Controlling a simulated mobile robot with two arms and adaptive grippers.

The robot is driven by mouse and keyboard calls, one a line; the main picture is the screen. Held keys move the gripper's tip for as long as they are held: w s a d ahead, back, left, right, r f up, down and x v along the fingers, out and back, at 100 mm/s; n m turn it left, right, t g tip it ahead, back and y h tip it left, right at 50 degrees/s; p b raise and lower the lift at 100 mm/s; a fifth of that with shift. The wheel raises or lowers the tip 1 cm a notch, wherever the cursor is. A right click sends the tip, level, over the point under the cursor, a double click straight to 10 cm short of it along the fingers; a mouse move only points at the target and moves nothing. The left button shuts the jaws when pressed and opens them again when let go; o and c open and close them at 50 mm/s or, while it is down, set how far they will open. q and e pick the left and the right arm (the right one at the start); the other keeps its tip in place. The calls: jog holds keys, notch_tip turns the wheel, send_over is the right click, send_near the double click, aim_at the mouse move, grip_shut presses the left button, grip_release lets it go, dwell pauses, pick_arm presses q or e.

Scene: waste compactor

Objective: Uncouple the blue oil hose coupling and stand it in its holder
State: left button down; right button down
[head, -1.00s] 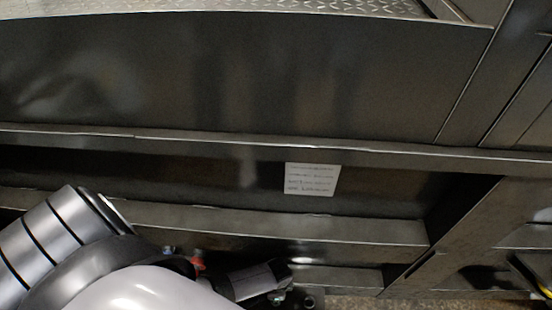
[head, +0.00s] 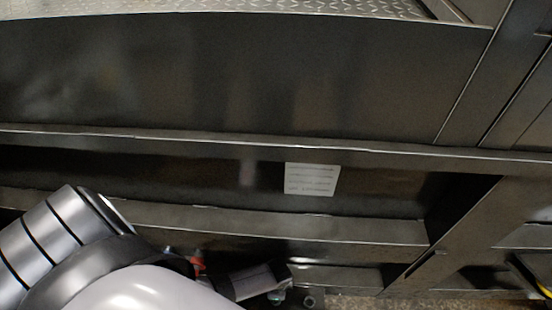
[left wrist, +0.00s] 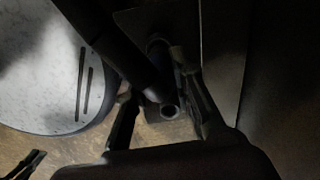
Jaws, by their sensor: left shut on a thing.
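In the left wrist view my left gripper (left wrist: 160,88) is shut on a dark round piece, which I take to be the hose coupling (left wrist: 168,109). Its ring-shaped open end shows between the fingers. A thick dark hose-like tube (left wrist: 112,45) runs from the upper left towards the fingers; whether it joins the held piece is unclear. The picture is too dark to show any blue. In the head view my left arm comes in at the lower left and hides most of the work area. The holder cannot be made out. My right gripper is not in view.
A dark steel compactor wall with ledges (head: 230,222) fills the head view, with a white label (head: 312,179) on it. A small red part (head: 197,261) shows beside my arm. A slanted beam (head: 450,235) stands at the right. Brown floor shows below.

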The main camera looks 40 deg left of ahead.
pick_arm(q)
jog(key=shift+f+b, duration=1.45)
jog(key=shift+f, duration=0.35)
jog(key=c, duration=1.3)
grip_release()
jog(key=shift+c, duration=0.3)
notch_tip(320, 180, up, 7)
jog(key=p, duration=0.7)
jog(key=shift+d+r+p, duration=0.1)
jog(key=shift+p, duration=0.2)
jog(key=shift+d, duration=0.1)
